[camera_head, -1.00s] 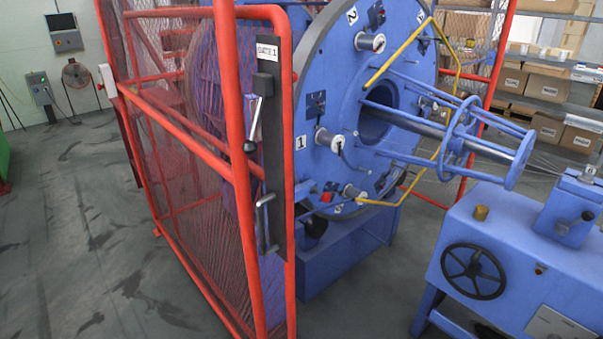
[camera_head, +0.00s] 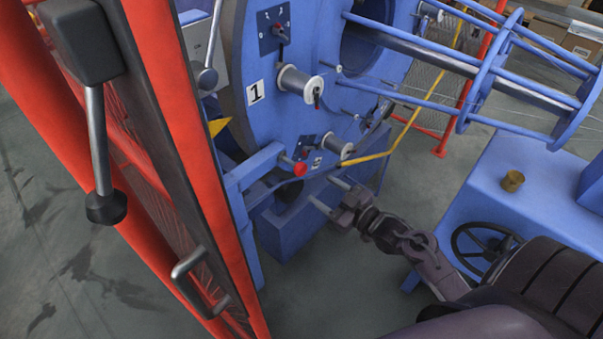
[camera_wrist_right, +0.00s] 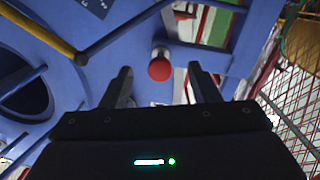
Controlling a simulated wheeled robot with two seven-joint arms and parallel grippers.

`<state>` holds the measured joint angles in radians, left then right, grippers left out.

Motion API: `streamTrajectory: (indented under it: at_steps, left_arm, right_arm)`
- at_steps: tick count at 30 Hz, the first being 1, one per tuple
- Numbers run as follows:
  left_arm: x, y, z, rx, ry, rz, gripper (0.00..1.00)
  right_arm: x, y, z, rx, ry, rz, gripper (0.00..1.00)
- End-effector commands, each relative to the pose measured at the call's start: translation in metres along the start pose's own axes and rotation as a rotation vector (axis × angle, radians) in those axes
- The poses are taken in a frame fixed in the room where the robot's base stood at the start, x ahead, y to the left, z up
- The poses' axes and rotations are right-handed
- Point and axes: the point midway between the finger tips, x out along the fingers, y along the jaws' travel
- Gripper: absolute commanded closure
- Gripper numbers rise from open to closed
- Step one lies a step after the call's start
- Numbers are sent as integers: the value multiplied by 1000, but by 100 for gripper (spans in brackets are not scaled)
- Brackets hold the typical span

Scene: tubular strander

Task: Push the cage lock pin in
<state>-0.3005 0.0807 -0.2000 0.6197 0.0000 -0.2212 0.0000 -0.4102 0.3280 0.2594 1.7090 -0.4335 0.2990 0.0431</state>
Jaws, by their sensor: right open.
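The cage lock pin shows as a red round knob (camera_head: 299,168) on the blue frame beside the lower edge of the big blue disc (camera_head: 310,130). In the right wrist view the red knob (camera_wrist_right: 160,67) is ahead of my right gripper (camera_wrist_right: 160,82), roughly centred between its fingers. In the head view my right gripper (camera_head: 329,194) is open and empty, below and right of the knob, with its fingers pointing up and left towards it. A gap shows between fingers and knob. How far the pin sits in is hidden. My left gripper is not in view.
The red mesh gate (camera_head: 180,130), with a black-knobbed lever (camera_head: 100,160) and a grey handle (camera_head: 200,285), stands close at left. A yellow bar (camera_head: 405,130) and small spools (camera_head: 300,85) are near the disc. A blue machine with a handwheel (camera_head: 480,245) stands at right.

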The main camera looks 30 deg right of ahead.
Motion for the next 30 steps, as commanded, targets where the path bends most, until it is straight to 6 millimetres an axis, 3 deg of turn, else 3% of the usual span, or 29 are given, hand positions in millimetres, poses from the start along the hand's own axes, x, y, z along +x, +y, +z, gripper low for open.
streamTrajectory:
  at_steps: [4,18,30]
  left_arm:
    - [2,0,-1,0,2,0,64]
    - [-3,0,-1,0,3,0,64]
    - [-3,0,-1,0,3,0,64]
  right_arm:
    - [5,4,-26,-29,59,-15,45]
    - [71,3,-31,-30,59,-14,45]
    - [79,2,-30,-30,57,-15,46]
